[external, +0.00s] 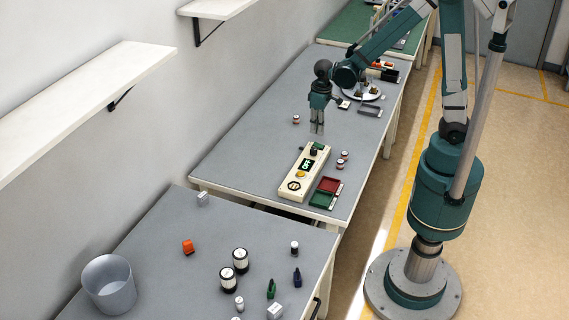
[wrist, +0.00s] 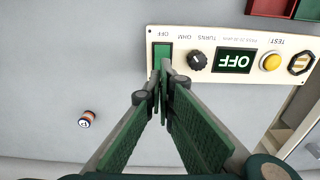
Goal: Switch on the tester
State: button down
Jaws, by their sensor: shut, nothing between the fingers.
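The tester is a long cream box (external: 290,186) on the middle grey table. In the wrist view the tester (wrist: 222,66) appears upside down. Its display (wrist: 235,61) reads OFF. A green rocker switch (wrist: 162,52), with the label OFF beside it, sits at one end. A black knob (wrist: 197,61), a yellow button (wrist: 270,61) and a dark hexagonal socket (wrist: 300,63) follow along the panel. My gripper (external: 317,132) points down above the switch end of the tester. In the wrist view my gripper (wrist: 164,68) is shut and empty, its tips overlapping the switch's lower edge; contact cannot be told.
Red (external: 328,184) and green (external: 321,200) trays stand right of the tester. Small red-and-white spools (external: 341,164) lie near it; another spool (wrist: 87,118) lies apart. The front table (external: 150,235) holds a bucket (external: 108,284) and loose parts. Table surface left of the tester is clear.

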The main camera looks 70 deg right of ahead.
aim_at(316, 144)
notch_tip(316, 144, up, 8)
jog(key=s+p, duration=0.1)
dwell(0.4)
jog(key=shift+s, duration=0.15)
dwell(0.4)
jog(key=shift+s+a+t+p, duration=0.15)
jog(key=shift+s+t+p, duration=0.2)
jog(key=shift+s+t, duration=0.6)
jog(key=shift+s+a+t+p, duration=0.1)
jog(key=shift+s+t+p, duration=0.2)
jog(key=shift+s+t, duration=0.6)
jog(key=shift+f, duration=0.15)
jog(key=shift+b+x, duration=1.55)
jog(key=shift+x, duration=5.3)
jog(key=shift+f, duration=0.1)
